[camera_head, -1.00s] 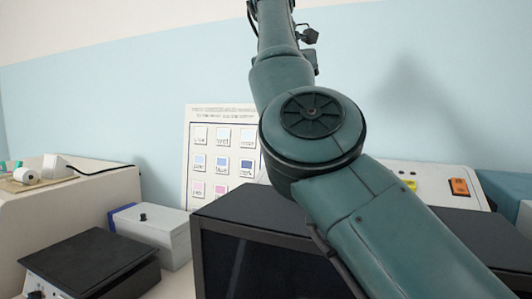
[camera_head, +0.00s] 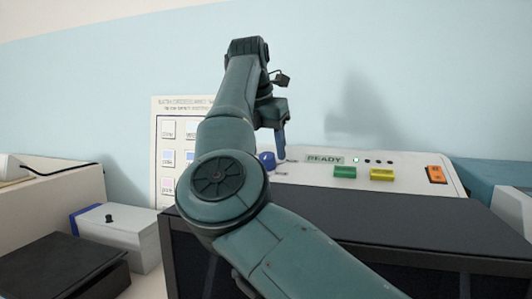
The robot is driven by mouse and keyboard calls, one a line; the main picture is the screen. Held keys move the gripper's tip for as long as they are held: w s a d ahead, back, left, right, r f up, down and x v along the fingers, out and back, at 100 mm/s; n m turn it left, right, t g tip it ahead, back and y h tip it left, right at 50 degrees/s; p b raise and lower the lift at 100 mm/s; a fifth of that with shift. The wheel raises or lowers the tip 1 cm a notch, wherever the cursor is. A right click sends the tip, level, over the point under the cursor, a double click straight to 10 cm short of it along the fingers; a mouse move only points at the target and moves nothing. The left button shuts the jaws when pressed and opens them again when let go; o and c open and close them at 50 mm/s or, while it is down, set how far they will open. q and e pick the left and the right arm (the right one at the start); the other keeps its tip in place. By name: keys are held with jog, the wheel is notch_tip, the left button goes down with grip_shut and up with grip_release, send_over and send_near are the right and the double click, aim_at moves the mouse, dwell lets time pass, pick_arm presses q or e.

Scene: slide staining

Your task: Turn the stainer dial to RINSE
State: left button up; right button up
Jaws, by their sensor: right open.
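The stainer's sloped white panel (camera_head: 408,165) stands behind a dark box-shaped front. It carries a blue dial (camera_head: 267,161) at its left end, partly hidden by my right arm. A display (camera_head: 325,159) reads READY. The label beside the dial is mostly covered, so I cannot read the dial's setting. My right gripper (camera_head: 280,152) points down at the dial, just to its right and very close. It is open, small in view and partly hidden by its own arm; I cannot tell whether it touches the dial. My left gripper is out of view.
The panel also has a green button (camera_head: 345,172), a yellow button (camera_head: 382,174) and an orange switch (camera_head: 436,175). A chart (camera_head: 166,112) stands behind my arm. A white box (camera_head: 118,232) and a black-topped device (camera_head: 62,268) are at left.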

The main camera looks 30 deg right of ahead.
jog(key=shift+w+d+f, duration=0.2)
jog(key=shift+f, duration=0.45)
jog(key=shift+c, duration=0.4)
jog(key=c, duration=0.9)
